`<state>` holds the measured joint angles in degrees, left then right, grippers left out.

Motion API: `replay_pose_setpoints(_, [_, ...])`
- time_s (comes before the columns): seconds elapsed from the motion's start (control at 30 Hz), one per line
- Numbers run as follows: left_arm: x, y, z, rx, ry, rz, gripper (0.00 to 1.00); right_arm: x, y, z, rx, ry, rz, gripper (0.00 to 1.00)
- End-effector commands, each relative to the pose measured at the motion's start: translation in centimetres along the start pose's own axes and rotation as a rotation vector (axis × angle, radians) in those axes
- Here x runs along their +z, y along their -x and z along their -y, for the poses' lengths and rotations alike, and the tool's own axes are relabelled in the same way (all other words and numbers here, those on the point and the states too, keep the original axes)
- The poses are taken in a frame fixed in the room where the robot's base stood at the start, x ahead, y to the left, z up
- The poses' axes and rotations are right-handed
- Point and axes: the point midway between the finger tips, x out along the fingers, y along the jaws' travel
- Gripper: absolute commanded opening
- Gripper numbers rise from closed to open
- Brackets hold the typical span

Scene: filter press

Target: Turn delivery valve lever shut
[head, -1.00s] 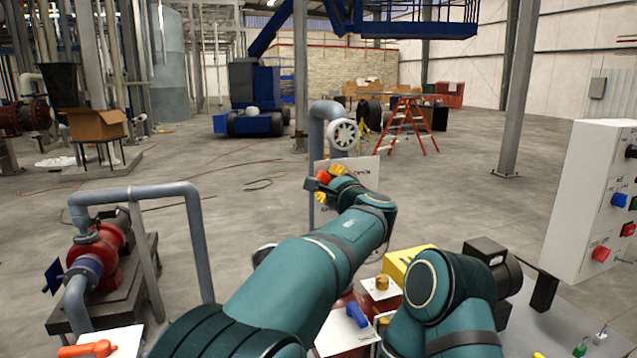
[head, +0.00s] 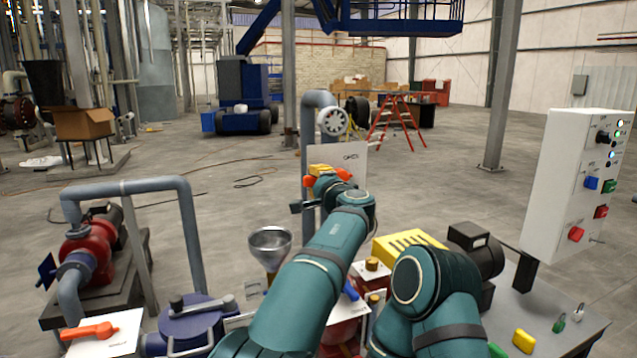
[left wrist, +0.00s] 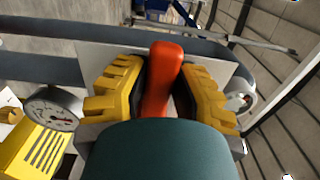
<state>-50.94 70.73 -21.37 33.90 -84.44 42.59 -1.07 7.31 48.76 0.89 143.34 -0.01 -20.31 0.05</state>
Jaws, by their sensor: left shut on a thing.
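The red-orange valve lever (left wrist: 162,75) stands between the two yellow fingers of my left gripper (left wrist: 160,97) in the left wrist view. The fingers are shut on it from both sides. In the head view my left gripper (head: 324,177) is at the white plate (head: 352,158) on the grey standing pipe, with orange showing on both sides of the yellow fingers. Much of the lever and its pivot is hidden by my gripper and wrist. My right arm shows at the lower right of the head view, but its gripper is out of view.
A grey handwheel or gauge (head: 333,121) is above the plate. A metal funnel (head: 270,243) stands left of my left arm. Another orange lever (head: 93,332) lies on a white plate at lower left. A yellow ribbed cover (head: 408,243) and a control box (head: 578,195) are to the right.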

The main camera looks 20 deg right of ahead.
Motion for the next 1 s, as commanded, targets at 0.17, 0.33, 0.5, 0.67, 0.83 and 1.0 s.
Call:
replay_pose_setpoints(0.17, [0.13, -0.2, -0.07, -0.001, 0.023, 0.001, 0.0, -0.03, -0.21, -0.07, 0.0, 0.0, -0.001, 0.47])
replay_pose_setpoints(0.33, [0.12, -0.21, -0.04, -0.001, 0.026, 0.0, 0.0, -0.04, -0.2, -0.07, 0.0, 0.0, -0.002, 0.47])
replay_pose_setpoints(0.5, [0.11, -0.2, -0.03, -0.001, 0.026, 0.0, 0.0, -0.04, -0.2, -0.06, 0.0, 0.0, -0.001, 0.47])
replay_pose_setpoints(0.67, [0.08, -0.18, -0.06, -0.001, 0.025, 0.0, 0.57, -0.03, -0.2, -0.06, 0.0, 0.0, -0.001, 0.47])
replay_pose_setpoints(0.83, [0.03, -0.14, -0.1, 0.0, 0.024, -0.001, 0.57, -0.03, -0.2, -0.07, 0.0, 0.0, -0.001, 0.47])
replay_pose_setpoints(1.0, [-0.01, -0.12, -0.12, 0.0, 0.024, -0.001, 0.57, -0.04, -0.2, -0.06, 0.0, 0.0, -0.001, 0.47])
